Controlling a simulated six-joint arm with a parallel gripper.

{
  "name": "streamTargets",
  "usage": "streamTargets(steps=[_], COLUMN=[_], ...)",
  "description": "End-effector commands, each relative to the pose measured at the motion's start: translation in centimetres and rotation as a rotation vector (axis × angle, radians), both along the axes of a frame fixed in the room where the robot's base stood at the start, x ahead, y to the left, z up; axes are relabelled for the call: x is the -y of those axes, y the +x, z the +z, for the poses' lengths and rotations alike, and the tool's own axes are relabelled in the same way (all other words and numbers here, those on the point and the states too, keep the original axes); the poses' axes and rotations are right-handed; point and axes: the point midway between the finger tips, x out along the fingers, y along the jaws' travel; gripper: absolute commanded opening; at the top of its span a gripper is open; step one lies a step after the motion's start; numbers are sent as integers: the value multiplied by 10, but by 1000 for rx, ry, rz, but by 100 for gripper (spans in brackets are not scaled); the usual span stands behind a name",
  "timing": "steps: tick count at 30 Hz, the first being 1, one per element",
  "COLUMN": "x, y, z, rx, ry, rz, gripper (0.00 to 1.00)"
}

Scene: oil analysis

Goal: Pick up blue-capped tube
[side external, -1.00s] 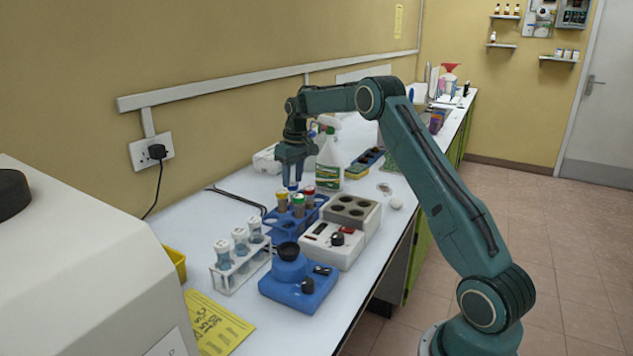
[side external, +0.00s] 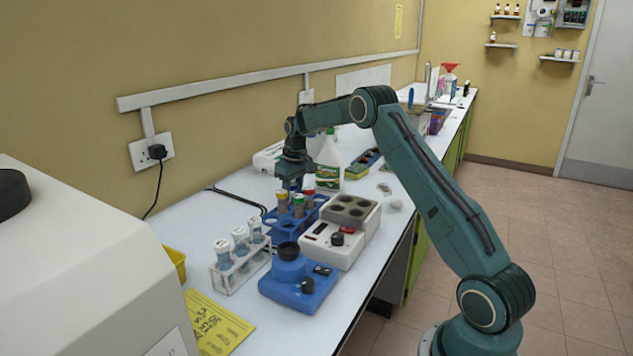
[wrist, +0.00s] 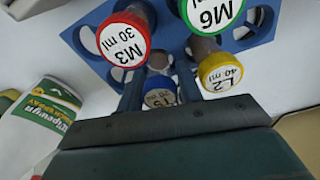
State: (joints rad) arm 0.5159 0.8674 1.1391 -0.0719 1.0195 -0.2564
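The blue-capped tube shows in the wrist view as a blue cap (wrist: 160,98) with a white label, partly hidden by my gripper body. It stands in the blue rack (wrist: 95,75), which also shows in the side view (side external: 283,232). My gripper (side external: 291,184) is low over the back of the rack, pointing down. In the wrist view my gripper (wrist: 161,80) has its fingers apart, one on each side of the blue cap. I see no clear grip on it. In the side view the blue cap is hidden behind the gripper and other tubes.
Red-capped (wrist: 122,38), green-capped (wrist: 212,12) and yellow-capped (wrist: 220,70) tubes stand close by in the rack. A spray bottle (side external: 329,165) stands behind. A white heating block (side external: 340,245), a blue device (side external: 298,285) and a white rack (side external: 240,265) are near.

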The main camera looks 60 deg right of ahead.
Motion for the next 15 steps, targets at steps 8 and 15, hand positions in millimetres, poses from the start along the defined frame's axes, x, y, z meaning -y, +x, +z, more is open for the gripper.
streamTargets(steps=[8,15], x=[0,0], y=[0,0], z=[0,1], rx=[0,1], ry=[0,0], rz=[0,0], gripper=[18,8])
